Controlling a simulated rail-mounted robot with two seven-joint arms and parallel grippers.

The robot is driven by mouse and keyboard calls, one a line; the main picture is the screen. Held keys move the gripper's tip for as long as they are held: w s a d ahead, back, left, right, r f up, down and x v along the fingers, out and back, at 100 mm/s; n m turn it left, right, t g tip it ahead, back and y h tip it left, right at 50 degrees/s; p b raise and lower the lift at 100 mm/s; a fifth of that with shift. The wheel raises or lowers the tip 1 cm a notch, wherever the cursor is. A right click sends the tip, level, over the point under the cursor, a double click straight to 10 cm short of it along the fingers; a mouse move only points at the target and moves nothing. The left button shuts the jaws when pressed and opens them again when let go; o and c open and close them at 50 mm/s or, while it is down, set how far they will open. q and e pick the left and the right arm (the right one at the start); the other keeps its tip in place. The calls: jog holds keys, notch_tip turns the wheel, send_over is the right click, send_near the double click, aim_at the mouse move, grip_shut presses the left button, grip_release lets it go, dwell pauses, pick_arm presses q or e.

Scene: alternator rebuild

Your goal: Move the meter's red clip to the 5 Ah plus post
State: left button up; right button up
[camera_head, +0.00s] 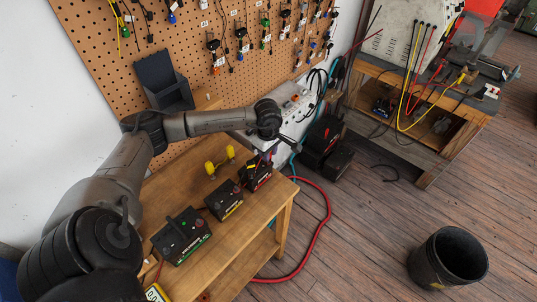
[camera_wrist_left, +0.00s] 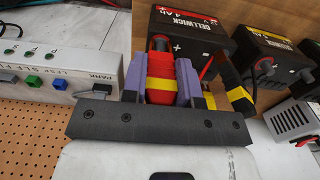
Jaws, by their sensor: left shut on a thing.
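My left gripper (camera_head: 268,152) is over the far end of the wooden bench, by the farthest black battery (camera_head: 256,176). In the left wrist view, its purple fingers (camera_wrist_left: 160,85) are shut on a red clip (camera_wrist_left: 160,68) with a yellow band. The clip's dark tip is at the plus side of a battery marked 4 Ah (camera_wrist_left: 195,25); I cannot tell whether it touches the post. A black clip with a yellow band (camera_wrist_left: 236,92) is at that battery's other side. I cannot read a 5 Ah label. My right gripper is not in view.
A middle battery (camera_head: 223,201) and a near battery (camera_head: 181,236) stand along the bench. Two yellow pieces (camera_head: 210,168) stand behind them. A white box with buttons (camera_wrist_left: 60,72) is left in the wrist view. A red hose (camera_head: 325,210) and a bucket (camera_head: 448,258) are on the floor.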

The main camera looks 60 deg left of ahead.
pick_arm(q)
jog(key=shift+c, duration=0.4)
jog(key=shift+r+p, duration=0.9)
jog(key=shift+r, duration=1.1)
